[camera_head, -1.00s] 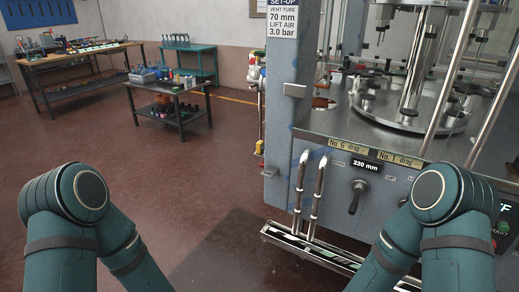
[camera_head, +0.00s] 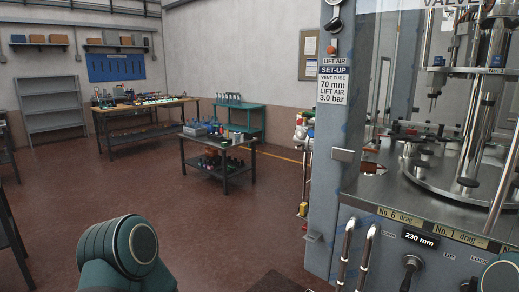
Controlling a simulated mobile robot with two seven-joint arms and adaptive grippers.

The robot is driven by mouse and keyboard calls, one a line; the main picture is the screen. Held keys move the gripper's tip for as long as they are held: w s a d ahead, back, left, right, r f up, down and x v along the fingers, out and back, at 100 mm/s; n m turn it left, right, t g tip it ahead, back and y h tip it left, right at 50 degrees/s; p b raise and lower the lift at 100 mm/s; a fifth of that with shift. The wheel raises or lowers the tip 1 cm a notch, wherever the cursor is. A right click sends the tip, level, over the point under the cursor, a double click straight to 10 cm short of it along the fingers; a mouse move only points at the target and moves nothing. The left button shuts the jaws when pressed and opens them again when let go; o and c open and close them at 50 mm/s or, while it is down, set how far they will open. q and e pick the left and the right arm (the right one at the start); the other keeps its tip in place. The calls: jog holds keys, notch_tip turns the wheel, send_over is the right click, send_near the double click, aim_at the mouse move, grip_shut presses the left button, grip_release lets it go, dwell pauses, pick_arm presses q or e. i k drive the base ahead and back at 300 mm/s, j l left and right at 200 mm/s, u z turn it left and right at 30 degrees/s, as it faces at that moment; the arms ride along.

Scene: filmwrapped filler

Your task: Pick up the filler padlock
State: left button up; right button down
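The filler machine (camera_head: 333,140) stands at the right with a grey column, a steel deck and a control panel. I cannot make out a padlock for certain. Small red, yellow and white items (camera_head: 302,130) hang along the column's left side, and a small red and yellow item (camera_head: 303,209) sits lower there; they are too small to identify. Neither gripper is in view. Only a teal link of my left arm shows at lower left, and a bit of my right arm at the bottom right corner.
A low dark table (camera_head: 206,152) with bottles and a blue bin stands mid-room. Behind it are a teal bench (camera_head: 241,127), a long wooden workbench (camera_head: 143,108) and a grey shelf (camera_head: 50,103). The red-brown floor (camera_head: 225,225) between me and the tables is clear. Steel pipes (camera_head: 346,252) project from the machine's front.

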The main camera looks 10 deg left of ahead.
aim_at(303, 207)
jog(key=i+z, duration=0.1)
jog(key=z, duration=0.3)
jog(key=j+z, duration=0.15)
jog(key=z, duration=0.2)
jog(key=i+j+z, duration=0.1)
jog(key=z, duration=0.3)
jog(key=i+j+z, duration=0.2)
jog(key=j+z, duration=0.2)
jog(key=j, duration=0.15)
jog(key=i+j+z, duration=0.2)
jog(key=j, duration=0.15)
jog(key=j+z, duration=0.2)
jog(key=j, duration=0.7)
